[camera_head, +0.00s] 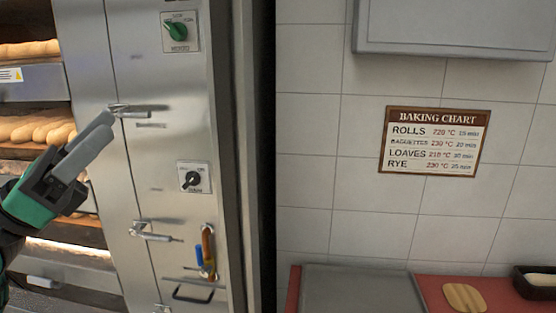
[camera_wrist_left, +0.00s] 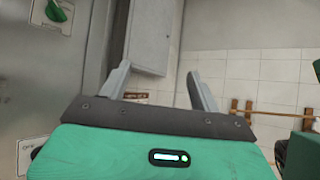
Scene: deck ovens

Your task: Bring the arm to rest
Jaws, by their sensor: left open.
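My left gripper (camera_head: 92,146) comes in from the left in the head view, in front of the steel deck oven (camera_head: 150,75). Its fingers point up and to the right, near the upper door latch (camera_head: 135,112); I cannot tell whether they touch it. In the left wrist view the two fingers (camera_wrist_left: 160,85) stand apart with nothing between them, so the gripper is open and empty. My right gripper is not in the head view.
The oven's decks hold bread (camera_head: 35,130) at the left. A green knob (camera_head: 177,31) and a black knob (camera_head: 192,180) sit on its front. A baking chart (camera_head: 433,140) hangs on the tiled wall. A red counter (camera_head: 425,292) with a wooden board (camera_head: 464,297) is at lower right.

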